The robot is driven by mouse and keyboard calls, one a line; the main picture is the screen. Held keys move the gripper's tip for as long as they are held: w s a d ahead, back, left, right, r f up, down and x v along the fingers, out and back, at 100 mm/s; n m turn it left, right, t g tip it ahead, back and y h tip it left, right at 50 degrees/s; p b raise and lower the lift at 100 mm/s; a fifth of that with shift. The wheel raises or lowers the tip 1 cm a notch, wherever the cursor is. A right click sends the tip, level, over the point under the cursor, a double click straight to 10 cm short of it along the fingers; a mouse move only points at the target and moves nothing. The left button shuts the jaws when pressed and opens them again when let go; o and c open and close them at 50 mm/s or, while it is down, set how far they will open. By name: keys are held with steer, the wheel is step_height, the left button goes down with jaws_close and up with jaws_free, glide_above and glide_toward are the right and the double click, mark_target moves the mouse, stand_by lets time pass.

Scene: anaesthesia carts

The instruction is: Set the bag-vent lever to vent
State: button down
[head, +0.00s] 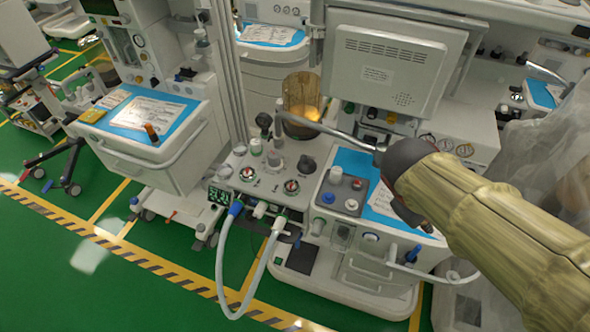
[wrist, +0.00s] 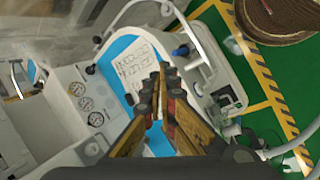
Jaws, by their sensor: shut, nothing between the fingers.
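The anaesthesia machine's breathing block (head: 262,180) stands at the centre of the head view, with dials, ports and hoses. A dark round knob on a stalk (head: 265,121) and a black knob (head: 307,164) rise from it. I cannot tell which part is the bag-vent lever. My gripper (head: 427,228) is mostly hidden behind my sleeved forearm, over the right side of the machine's worktop. In the wrist view my gripper (wrist: 162,80) is shut and empty, above a blue mat with paper (wrist: 133,65). It is apart from the breathing block.
White hoses (head: 222,265) loop down from the block. A side cart (head: 150,125) stands left. Green floor (head: 60,290) is clear at front left.

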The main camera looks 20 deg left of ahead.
steer(key=w+a+f+n+t+h, duration=0.2)
steer(key=w+a+f+n, duration=0.1)
steer(key=w+a+n, duration=0.35)
steer(key=n+t+y+p, duration=0.1)
steer(key=n+t+y, duration=0.2)
steer(key=n+t, duration=0.95)
glide_toward(305, 160)
steer(key=s+a+n+g, duration=0.3)
steer(key=shift+w, duration=0.15)
steer(key=shift+d, duration=0.1)
steer(key=b+x, duration=0.2)
steer(key=x, duration=0.8)
steer(key=shift+f+b, duration=0.15)
steer(key=shift+b, duration=0.25)
steer(key=shift+g+p, duration=0.25)
steer(key=shift+p, duration=0.1)
steer(key=shift+w+r+p, duration=0.1)
steer(key=shift+r+p, duration=0.2)
steer(key=shift+p, duration=0.2)
